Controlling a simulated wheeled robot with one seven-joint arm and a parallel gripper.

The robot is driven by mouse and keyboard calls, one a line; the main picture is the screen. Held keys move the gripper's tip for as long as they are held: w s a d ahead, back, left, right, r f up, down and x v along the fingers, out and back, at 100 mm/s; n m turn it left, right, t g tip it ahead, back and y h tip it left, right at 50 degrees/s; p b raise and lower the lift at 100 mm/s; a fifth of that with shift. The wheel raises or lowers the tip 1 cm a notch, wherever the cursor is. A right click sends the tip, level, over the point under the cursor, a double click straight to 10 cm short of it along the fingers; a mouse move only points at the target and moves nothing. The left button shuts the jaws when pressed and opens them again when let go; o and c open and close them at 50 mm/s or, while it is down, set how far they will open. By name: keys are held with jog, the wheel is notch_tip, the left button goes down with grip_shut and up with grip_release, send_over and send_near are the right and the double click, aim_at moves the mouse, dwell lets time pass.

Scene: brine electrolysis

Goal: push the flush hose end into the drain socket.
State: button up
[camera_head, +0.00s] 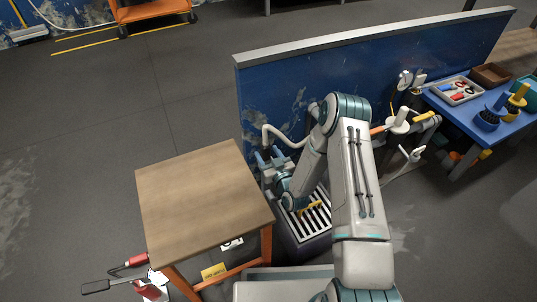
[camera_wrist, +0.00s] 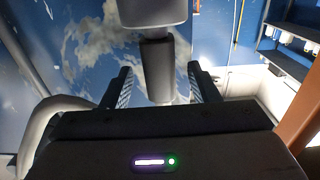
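My gripper (camera_head: 269,157) is beside the blue panel, at the right edge of the wooden-topped table. In the wrist view my gripper (camera_wrist: 161,88) has its two dark fingers apart. A dark cylinder (camera_wrist: 157,70) below a grey block (camera_wrist: 152,12) shows between them, with a gap on each side; I cannot tell if it is the hose end. A white hose (camera_head: 284,138) curves along the panel near my gripper; its end is not clear. A slatted drain grate (camera_head: 296,228) lies below my arm, with a yellow piece (camera_head: 313,206) on it. I cannot make out the drain socket.
The wooden-topped table (camera_head: 200,195) stands close left of my gripper. The blue panel (camera_head: 275,85) rises behind. A blue bench (camera_head: 465,112) with trays and tools is at the right. The floor at the left is clear.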

jog(key=p+v, duration=0.4)
jog(key=v, duration=1)
jog(key=shift+p, duration=0.35)
